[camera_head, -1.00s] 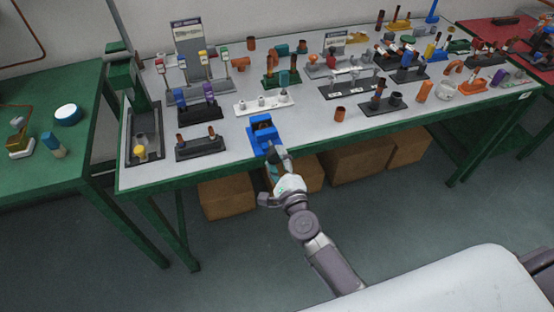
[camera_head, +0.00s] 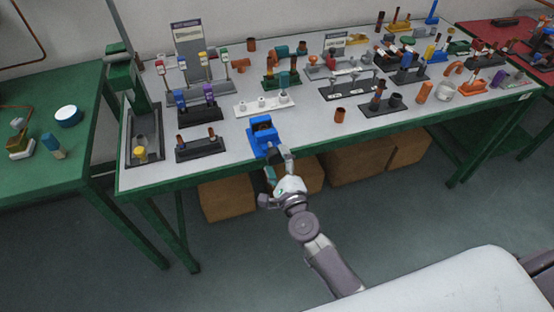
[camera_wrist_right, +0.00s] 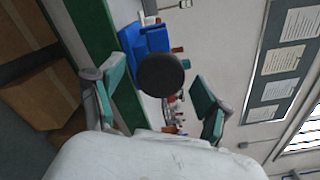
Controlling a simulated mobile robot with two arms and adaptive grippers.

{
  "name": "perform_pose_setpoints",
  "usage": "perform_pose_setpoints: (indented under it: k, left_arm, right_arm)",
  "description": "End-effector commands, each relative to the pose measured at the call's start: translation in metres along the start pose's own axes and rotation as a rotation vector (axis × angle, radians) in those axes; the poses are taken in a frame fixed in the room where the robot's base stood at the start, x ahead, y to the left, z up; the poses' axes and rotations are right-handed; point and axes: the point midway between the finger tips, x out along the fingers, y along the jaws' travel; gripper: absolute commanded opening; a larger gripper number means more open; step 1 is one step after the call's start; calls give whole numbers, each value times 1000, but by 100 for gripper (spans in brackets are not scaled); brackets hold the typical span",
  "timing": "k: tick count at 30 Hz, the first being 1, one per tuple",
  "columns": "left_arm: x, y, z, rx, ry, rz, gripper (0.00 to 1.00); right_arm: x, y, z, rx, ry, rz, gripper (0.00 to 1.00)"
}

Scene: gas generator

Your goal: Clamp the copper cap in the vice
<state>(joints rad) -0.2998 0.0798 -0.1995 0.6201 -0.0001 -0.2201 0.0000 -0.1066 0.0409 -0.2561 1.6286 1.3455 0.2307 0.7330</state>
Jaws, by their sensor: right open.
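The blue vice (camera_head: 262,141) stands at the front edge of the table. A small dark brownish piece (camera_head: 263,122) shows at its jaws; it may be the copper cap, but I cannot tell how it sits. My right gripper (camera_head: 277,174) is open just in front of the vice, past the table's edge. In the right wrist view, a dark round knob (camera_wrist_right: 160,75) lies between the spread teal fingertips of the right gripper (camera_wrist_right: 160,92), apart from both. The blue vice (camera_wrist_right: 145,40) is behind the knob. My left gripper is not in view.
A black holder (camera_head: 200,148) with copper pieces is left of the vice, and a white rack (camera_head: 264,105) is behind it. A copper cylinder (camera_head: 340,115) stands on the table to the right. Cardboard boxes (camera_head: 228,197) are under the table.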

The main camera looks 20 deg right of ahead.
Motion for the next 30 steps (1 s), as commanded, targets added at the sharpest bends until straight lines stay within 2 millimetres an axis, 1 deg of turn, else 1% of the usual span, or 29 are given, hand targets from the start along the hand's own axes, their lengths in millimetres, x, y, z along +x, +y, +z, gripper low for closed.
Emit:
perform_pose_setpoints:
  k: [4, 6, 8, 12, 16, 19, 25, 26, 30]
  left_arm:
    - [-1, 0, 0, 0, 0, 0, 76]
    - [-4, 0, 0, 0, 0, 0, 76]
    - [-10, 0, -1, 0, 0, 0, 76]
    - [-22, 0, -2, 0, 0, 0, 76]
    - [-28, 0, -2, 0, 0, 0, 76]
    - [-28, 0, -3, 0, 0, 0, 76]
    - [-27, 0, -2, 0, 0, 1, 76]
    - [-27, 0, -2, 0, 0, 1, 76]
    - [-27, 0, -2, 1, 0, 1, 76]
  right_arm:
    - [0, 0, 0, -5, 0, 0, 77]
    - [0, -2, 1, -42, 0, 0, 77]
    - [0, -3, 2, -110, 0, 1, 77]
    - [0, -4, 2, -309, 0, 1, 77]
    - [0, -2, 1, -443, -1, 1, 77]
    - [0, -1, 1, -487, -1, 0, 77]
    - [0, 0, 0, -492, 0, -1, 77]
    - [0, 0, 0, -492, 0, -1, 74]
    - [0, 0, 0, -491, 0, -1, 50]
